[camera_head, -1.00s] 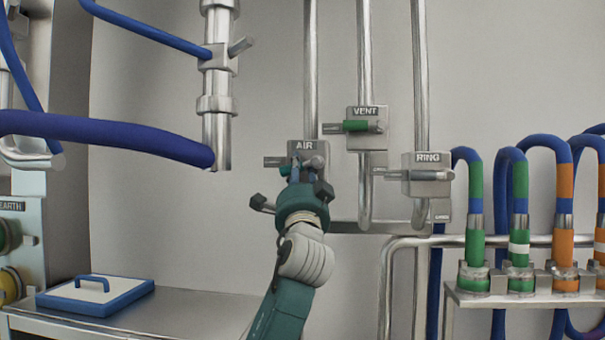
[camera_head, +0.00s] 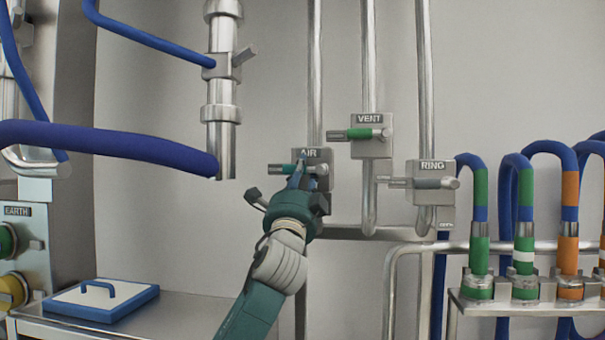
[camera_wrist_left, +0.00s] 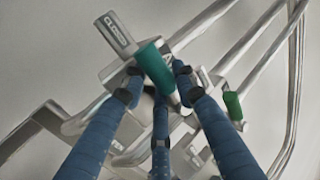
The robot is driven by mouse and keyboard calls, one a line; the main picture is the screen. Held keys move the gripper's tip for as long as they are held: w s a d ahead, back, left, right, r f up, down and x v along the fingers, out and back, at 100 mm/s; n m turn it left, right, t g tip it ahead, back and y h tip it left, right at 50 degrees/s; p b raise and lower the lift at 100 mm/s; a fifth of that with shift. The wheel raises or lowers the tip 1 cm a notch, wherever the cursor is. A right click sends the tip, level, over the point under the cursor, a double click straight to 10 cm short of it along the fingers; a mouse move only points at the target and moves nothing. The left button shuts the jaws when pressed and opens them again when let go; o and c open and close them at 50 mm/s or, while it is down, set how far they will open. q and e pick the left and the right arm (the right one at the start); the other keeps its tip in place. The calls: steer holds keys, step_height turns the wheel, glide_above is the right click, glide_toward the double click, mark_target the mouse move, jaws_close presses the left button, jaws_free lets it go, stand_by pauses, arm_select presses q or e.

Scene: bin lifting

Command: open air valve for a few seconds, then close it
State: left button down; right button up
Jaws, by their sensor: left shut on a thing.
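The AIR valve (camera_head: 325,182) is a metal block on a vertical pipe on the back wall. Its handle (camera_head: 285,169) has a green sleeve and points left, about level, in the head view. In the left wrist view the handle's green sleeve (camera_wrist_left: 155,68) lies between my fingertips, and its metal end reads CLOSED. My left gripper (camera_head: 297,180) comes from below and is shut on this handle; it also shows in the left wrist view (camera_wrist_left: 155,85). The fingers hide part of the valve. My right gripper is not in view.
The VENT valve (camera_head: 370,146) with a green handle is up and right; the RING valve (camera_head: 434,190) with a grey handle is further right. A thick blue hose (camera_head: 110,140) crosses at left. Coloured hose fittings (camera_head: 525,250) stand at right. A blue-rimmed lid (camera_head: 100,299) lies on the bench.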

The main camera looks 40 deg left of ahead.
arm_select(q)
steer(key=c, duration=1.4)
jaws_free()
steer(key=shift+d, duration=0.1)
steer(key=shift+s+d+f, duration=0.15)
steer(key=shift+s+f, duration=0.1)
steer(key=v, duration=1.1)
steer(key=shift+s, duration=0.15)
